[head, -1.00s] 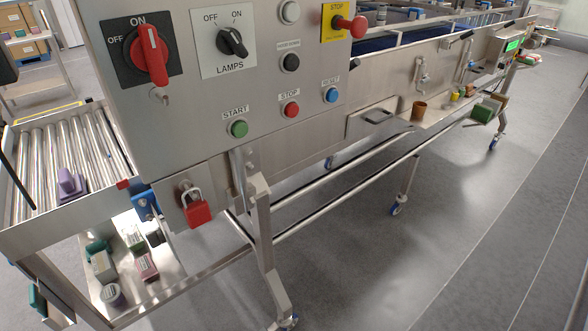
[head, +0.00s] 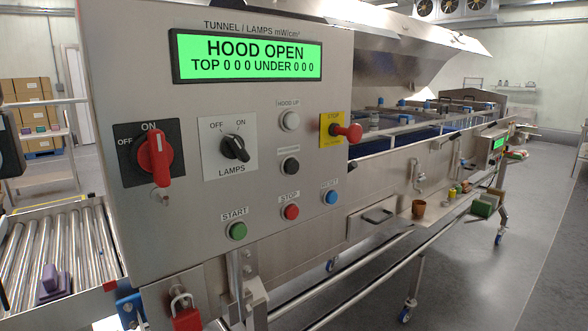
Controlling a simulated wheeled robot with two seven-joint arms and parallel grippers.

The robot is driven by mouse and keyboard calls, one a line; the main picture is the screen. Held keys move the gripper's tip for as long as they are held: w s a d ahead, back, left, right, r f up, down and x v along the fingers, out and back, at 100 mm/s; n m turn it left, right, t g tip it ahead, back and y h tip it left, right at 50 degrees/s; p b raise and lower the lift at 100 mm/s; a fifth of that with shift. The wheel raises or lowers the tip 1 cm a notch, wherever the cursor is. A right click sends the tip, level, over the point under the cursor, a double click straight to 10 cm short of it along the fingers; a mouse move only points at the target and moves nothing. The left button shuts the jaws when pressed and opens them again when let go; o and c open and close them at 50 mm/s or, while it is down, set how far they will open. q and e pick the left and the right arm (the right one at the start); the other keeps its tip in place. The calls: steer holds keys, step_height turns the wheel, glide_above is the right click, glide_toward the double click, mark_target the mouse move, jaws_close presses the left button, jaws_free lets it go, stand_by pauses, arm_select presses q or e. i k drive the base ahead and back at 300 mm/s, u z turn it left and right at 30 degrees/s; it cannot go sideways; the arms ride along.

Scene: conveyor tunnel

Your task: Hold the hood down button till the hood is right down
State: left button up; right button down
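The control panel (head: 262,258) fills the left and middle of the head view. Its green display (head: 248,56) reads "HOOD OPEN", "TOP 000 UNDER 000". The white hood up button (head: 290,121) is labelled. Below it is a black button (head: 289,166), the hood down button by its place; its label is too small to read surely. The steel hood (head: 390,62) stands raised behind the panel, above the conveyor tunnel. Nothing touches the black button.
A red stop knob (head: 347,132) on a yellow plate sticks out at the panel's right. Start (head: 238,230), stop (head: 291,212) and reset (head: 330,197) buttons sit below. A roller conveyor (head: 58,255) lies left. The floor (head: 480,275) at right is clear.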

mark_target(292, 167)
steer(key=z, duration=1.3)
steer(key=i, duration=0.4)
steer(key=u, duration=1.8)
